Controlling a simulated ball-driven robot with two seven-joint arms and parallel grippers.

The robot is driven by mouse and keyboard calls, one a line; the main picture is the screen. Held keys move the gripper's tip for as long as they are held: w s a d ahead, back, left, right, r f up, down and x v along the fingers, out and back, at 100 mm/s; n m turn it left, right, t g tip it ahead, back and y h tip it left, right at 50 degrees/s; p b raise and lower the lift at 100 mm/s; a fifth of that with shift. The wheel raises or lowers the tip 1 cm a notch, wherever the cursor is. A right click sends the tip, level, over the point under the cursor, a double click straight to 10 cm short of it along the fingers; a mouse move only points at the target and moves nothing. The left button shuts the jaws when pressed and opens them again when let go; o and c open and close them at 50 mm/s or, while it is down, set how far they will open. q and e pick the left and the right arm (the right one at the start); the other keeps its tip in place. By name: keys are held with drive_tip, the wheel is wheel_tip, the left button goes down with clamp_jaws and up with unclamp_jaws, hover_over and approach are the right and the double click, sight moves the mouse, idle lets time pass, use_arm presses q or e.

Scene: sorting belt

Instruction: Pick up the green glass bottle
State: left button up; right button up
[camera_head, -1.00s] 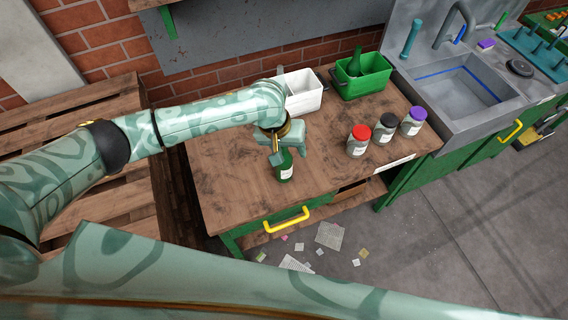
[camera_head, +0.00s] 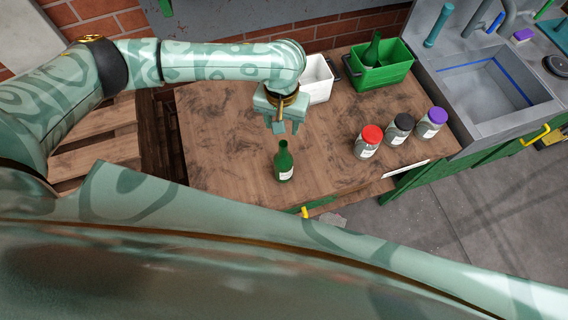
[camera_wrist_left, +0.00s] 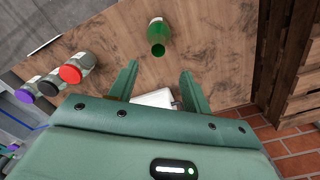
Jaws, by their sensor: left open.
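The green glass bottle (camera_head: 284,165) with a pale label stands upright on the wooden table near its front. My left gripper (camera_head: 279,126) is open and empty, behind the bottle toward the crates in the head view. A gap shows between its fingers and the bottle's neck. In the left wrist view, the bottle (camera_wrist_left: 157,32) lies beyond the open fingers (camera_wrist_left: 159,71), roughly centred between them and not enclosed. My right gripper is not in view.
A white crate (camera_head: 319,88) and a green crate (camera_head: 383,76) holding another green bottle (camera_head: 373,50) stand at the back. Jars with red (camera_head: 371,134), black (camera_head: 404,121) and purple (camera_head: 437,115) lids stand at the right. The table (camera_head: 225,140) left of the bottle is clear.

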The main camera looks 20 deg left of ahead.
use_arm(q)
hover_over(283, 144)
drive_tip(key=f, duration=0.3)
drive_tip(key=f+b, duration=0.1)
drive_tip(key=f, duration=0.1)
drive_tip(key=shift+w+a, duration=0.1)
drive_tip(key=shift+w, duration=0.25)
drive_tip(key=f, duration=0.3)
drive_tip(key=f+b, duration=0.1)
drive_tip(key=f, duration=0.1)
drive_tip(key=shift+s+f, duration=0.2)
drive_tip(key=shift+s, duration=0.1)
clamp_jaws()
